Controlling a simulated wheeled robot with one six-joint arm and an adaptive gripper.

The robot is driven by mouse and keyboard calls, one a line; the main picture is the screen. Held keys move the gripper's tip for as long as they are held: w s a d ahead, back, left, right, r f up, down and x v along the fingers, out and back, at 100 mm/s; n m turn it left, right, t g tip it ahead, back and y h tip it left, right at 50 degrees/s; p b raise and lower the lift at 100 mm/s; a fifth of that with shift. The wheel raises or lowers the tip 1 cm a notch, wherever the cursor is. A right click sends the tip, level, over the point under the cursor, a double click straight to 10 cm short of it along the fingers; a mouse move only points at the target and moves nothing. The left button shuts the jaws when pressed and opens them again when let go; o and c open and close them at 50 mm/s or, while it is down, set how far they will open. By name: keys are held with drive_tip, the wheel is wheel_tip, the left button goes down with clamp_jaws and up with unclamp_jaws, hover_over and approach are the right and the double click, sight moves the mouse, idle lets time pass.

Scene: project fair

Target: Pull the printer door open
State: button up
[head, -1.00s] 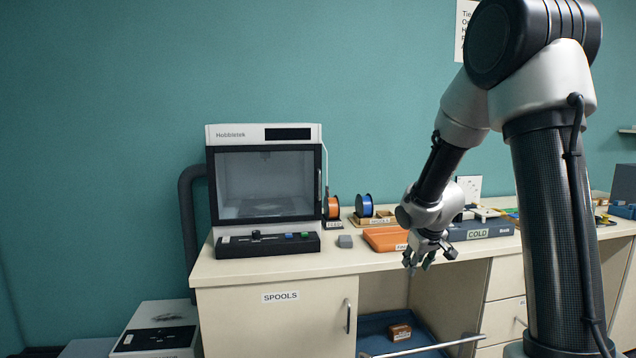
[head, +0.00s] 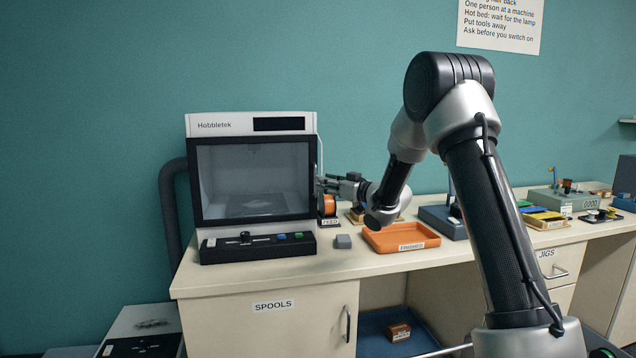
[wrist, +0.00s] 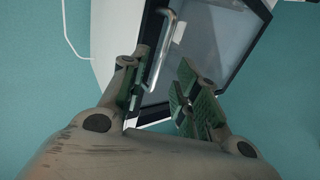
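The printer (head: 222,124) is a white cabinet on the counter at the left, with a dark-framed clear door (head: 255,182) on its front. The door looks shut against the cabinet. My gripper (head: 319,185) is at the door's right edge in the head view, where it hides much of the handle. In the wrist view the silver bar handle (wrist: 162,48) runs into the gap between the fingers of my gripper (wrist: 162,72). The fingers are apart, with the handle nearer the left finger. I cannot tell whether they touch it.
A dark control panel (head: 258,247) lies along the printer's front, with a small grey block (head: 343,241) right of it. An orange tray (head: 401,237) sits farther right. Space in front of the door is clear.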

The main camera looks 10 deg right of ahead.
drive_tip(key=x, duration=0.4)
clamp_jaws()
